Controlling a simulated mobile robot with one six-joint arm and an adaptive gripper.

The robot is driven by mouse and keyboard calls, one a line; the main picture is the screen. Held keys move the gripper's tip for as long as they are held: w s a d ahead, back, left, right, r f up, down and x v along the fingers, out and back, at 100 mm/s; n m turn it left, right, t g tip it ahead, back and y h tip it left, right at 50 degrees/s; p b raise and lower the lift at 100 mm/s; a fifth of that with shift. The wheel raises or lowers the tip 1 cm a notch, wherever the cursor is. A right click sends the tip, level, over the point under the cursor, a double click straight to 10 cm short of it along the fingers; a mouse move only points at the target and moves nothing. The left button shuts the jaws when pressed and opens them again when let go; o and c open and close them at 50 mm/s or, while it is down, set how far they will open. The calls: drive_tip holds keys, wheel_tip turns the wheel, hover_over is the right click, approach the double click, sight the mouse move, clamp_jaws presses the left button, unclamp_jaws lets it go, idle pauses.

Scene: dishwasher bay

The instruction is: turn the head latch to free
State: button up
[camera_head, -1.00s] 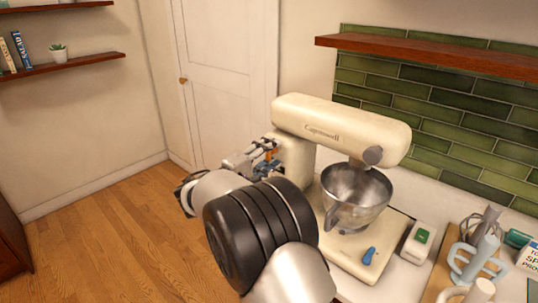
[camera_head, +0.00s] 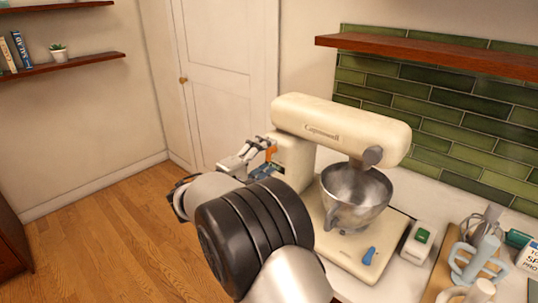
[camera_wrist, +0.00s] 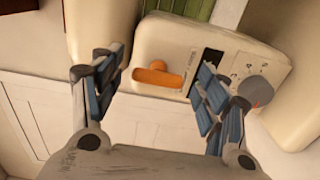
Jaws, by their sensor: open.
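The cream stand mixer (camera_head: 345,122) stands on the counter with its head level over the steel bowl (camera_head: 355,195). The head latch (camera_wrist: 158,76) is an orange lever on the mixer's cream side panel. In the head view only a bit of the orange latch (camera_head: 271,152) shows, beside the fingers. My gripper (camera_wrist: 160,88) is open and empty, its blue-padded fingers on either side of the latch in the wrist view. I cannot tell whether they touch it. In the head view my gripper (camera_head: 254,156) is at the mixer's left side.
A grey speed dial (camera_wrist: 256,91) and a dark slot (camera_wrist: 208,63) lie right of the latch. A white box with a green switch (camera_head: 422,236) and a pale-blue rack (camera_head: 474,262) stand at right. A shelf (camera_head: 430,56) hangs above.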

drive_tip(key=v, duration=1)
drive_tip(key=shift+s, duration=0.1)
drive_tip(key=s+d+r+m+g+y, duration=0.15)
drive_tip(key=s+d+g, duration=0.3)
drive_tip(key=d, duration=0.65)
drive_tip(key=s+d+r+m+g+h, duration=0.1)
drive_tip(key=s+d+m+g, duration=0.3)
drive_tip(key=d, duration=0.8)
drive_tip(key=s+d+f+m+g+y, duration=0.1)
drive_tip(key=s+d+y, duration=0.15)
drive_tip(key=s, duration=0.45)
drive_tip(key=s+d+f+g+y, duration=0.1)
drive_tip(key=s+d+g+y, duration=0.1)
drive_tip(key=s+d, duration=0.3)
drive_tip(key=s+a+f+m+t+y, duration=0.1)
drive_tip(key=s+a+m+y, duration=0.1)
drive_tip(key=s, duration=0.5)
drive_tip(key=s+a+f+m+t+y, duration=0.1)
drive_tip(key=s+a+f+y, duration=0.1)
drive_tip(key=s+y, duration=0.2)
drive_tip(key=shift+s+f+m, duration=0.25)
drive_tip(key=shift+s+m, duration=0.1)
drive_tip(key=shift+s, duration=1.25)
drive_tip(key=shift+a, duration=0.15)
